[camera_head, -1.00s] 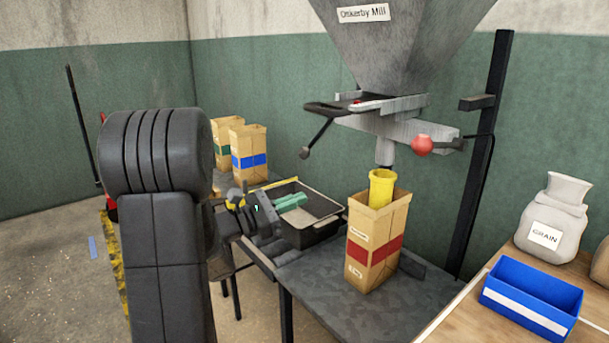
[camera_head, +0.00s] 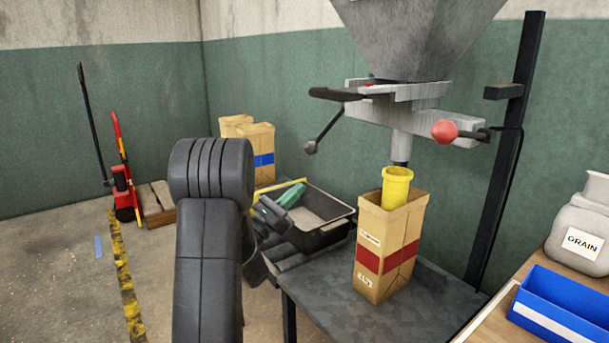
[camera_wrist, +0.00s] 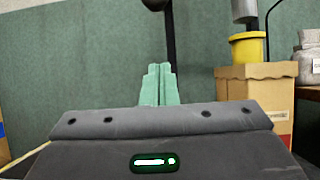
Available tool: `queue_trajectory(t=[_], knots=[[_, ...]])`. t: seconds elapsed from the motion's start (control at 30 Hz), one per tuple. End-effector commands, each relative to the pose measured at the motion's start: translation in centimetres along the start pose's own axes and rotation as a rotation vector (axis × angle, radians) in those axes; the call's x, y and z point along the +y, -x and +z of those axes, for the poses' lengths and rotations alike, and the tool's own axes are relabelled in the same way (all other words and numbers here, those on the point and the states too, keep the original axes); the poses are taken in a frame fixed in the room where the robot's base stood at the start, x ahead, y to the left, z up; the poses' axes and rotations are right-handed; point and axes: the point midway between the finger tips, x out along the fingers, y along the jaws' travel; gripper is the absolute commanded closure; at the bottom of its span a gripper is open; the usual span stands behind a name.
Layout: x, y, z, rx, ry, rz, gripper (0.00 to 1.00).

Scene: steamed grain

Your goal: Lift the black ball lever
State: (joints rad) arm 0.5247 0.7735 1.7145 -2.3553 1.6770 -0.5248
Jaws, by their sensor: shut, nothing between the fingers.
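The black ball lever (camera_head: 311,147) hangs from the left side of the hopper outlet, a dark rod slanting down to a ball knob. My gripper (camera_head: 292,194) has green fingers and is shut and empty. In the head view it is below the ball, over the black tray. In the wrist view the fingertips (camera_wrist: 160,70) point up toward the lever, apparently apart from it.
A red ball lever (camera_head: 445,132) sits right of the spout. An open paper bag (camera_head: 372,268) with a yellow collar (camera_head: 396,188) stands on the metal table (camera_head: 340,318). The black tray (camera_head: 330,242) is left of it. A blue bin (camera_head: 570,300) stands at the right.

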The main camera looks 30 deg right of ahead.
Motion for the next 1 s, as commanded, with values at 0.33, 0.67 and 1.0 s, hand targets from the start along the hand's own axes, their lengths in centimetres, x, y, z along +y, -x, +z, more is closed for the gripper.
queue_trajectory(t=[0.33,0.67,1.0], knots=[[-0.2,-6.6,-0.1,-0.002,-0.001,-0.005,1.0],[0.0,-8.5,2.5,0.0,-0.002,0.0,1.0],[0.0,-8.1,3.8,0.001,0.001,-0.001,1.0]])
